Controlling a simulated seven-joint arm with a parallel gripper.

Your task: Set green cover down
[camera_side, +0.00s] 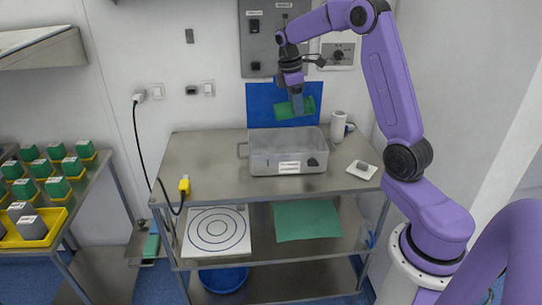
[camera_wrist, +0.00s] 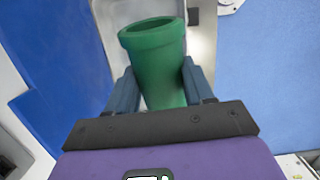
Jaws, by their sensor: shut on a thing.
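The green cover (camera_side: 284,111) is a green, tube-like piece with an open round end. In the wrist view the green cover (camera_wrist: 157,60) stands between the two blue-grey fingers, its open rim facing away from the palm. My gripper (camera_side: 297,106) is shut on it. In the side view the gripper points down and holds the cover in the air, tilted slightly, above and behind the metal box (camera_side: 262,160). The fingers hide part of the cover.
The steel table (camera_side: 200,165) carries the box, a white cup (camera_side: 338,126), a small white dish (camera_side: 361,170) and a yellow plug (camera_side: 184,185). A blue panel (camera_side: 259,104) is on the wall behind. A side table at left holds several green-topped blocks (camera_side: 56,150). The table's left is mostly clear.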

